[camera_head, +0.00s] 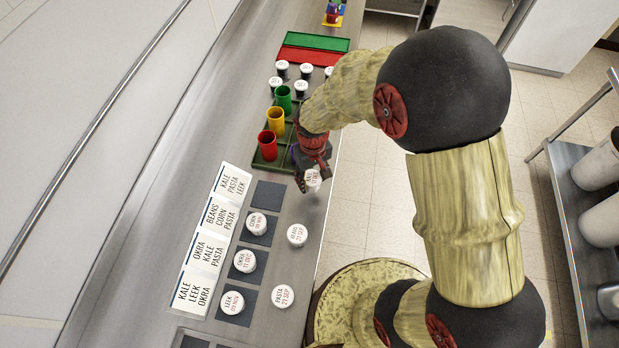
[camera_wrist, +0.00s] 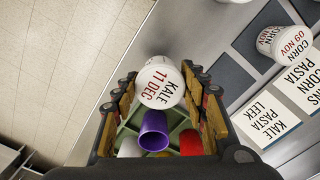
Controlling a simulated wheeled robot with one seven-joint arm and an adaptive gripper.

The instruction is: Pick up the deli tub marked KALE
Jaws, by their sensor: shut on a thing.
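The deli tub marked KALE 11 DEC (camera_wrist: 158,84) is white with a round lid. In the wrist view it sits between the fingertips of my gripper (camera_wrist: 160,92), which is shut on it. In the head view my gripper (camera_head: 314,166) reaches down at the counter's right side, and the tub's white lid (camera_head: 312,178) shows partly, with the fingers covering some of it. I cannot tell whether the tub touches the counter.
White tubs marked CORN (camera_head: 256,223), OKRA (camera_head: 244,261) and LEEK (camera_head: 232,302) stand on dark pads beside label cards (camera_head: 216,228). BEANS (camera_head: 297,235) and PASTA (camera_head: 283,296) stand to their right. The nearby pad (camera_head: 269,195) is empty. Coloured cups (camera_head: 276,119) stand beyond.

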